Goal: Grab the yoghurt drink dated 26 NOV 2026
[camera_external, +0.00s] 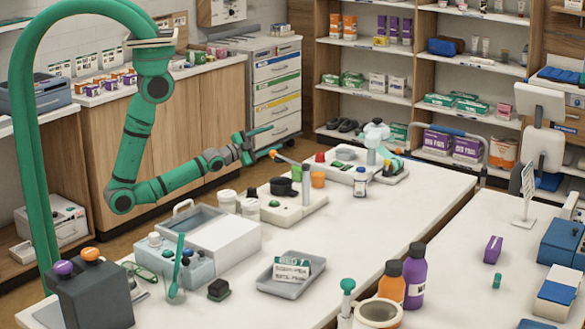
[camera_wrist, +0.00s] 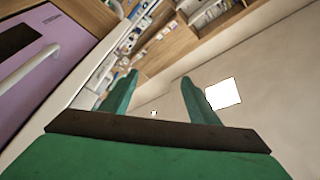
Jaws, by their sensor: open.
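My gripper (camera_external: 272,141) is open and empty in the external view, held in the air beyond the far left edge of the long white table (camera_external: 420,195). Its two green fingers also show spread apart in the wrist view (camera_wrist: 158,92), with nothing between them. I cannot make out a yoghurt drink or any date.
A grey tray (camera_external: 290,287) with a white-and-green box stands on the table, near a grey caddy (camera_external: 182,272) and a white bin (camera_external: 215,235). Shelves (camera_external: 420,60) with boxes line the back. Drawers (camera_external: 277,90) stand behind my gripper. The table's right middle is clear.

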